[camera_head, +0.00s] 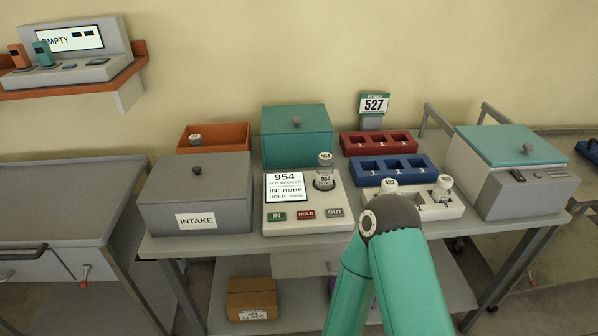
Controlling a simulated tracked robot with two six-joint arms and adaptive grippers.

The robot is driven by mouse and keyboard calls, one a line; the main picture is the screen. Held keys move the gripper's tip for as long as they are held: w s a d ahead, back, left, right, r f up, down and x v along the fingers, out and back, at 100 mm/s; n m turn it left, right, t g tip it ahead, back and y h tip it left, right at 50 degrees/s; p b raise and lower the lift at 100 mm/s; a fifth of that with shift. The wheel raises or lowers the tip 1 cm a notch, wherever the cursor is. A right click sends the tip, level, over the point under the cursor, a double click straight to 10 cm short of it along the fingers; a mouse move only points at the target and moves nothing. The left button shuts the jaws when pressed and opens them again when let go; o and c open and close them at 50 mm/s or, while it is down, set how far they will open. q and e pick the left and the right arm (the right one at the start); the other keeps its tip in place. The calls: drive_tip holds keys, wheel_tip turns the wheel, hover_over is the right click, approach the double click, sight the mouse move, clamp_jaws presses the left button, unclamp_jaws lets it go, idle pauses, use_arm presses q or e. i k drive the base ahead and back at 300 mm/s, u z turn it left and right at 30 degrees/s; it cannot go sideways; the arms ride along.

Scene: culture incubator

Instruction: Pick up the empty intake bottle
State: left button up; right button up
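Several small bottles with pale caps are in view; I cannot tell which is the empty intake bottle. One bottle (325,172) stands upright in the round socket of a white console, whose screen (285,187) reads "954". Two more, a left bottle (389,186) and a right bottle (443,187), stand in a white rack (456,211). Another cap (195,139) shows in the orange bin. A closed grey box (195,190) is labelled "INTAKE". My teal arm rises at the bottom, hiding part of the rack. Neither gripper is in view.
A teal-lidded machine (510,165) stands right. A shelf device (72,45) reads "EMPTY".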

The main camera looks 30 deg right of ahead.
sight(324, 169)
drive_tip(key=u, duration=0.85)
drive_tip(key=k, duration=1.25)
drive_tip(key=z, duration=1.1)
drive_tip(key=i, duration=1)
drive_tip(key=u, duration=0.05)
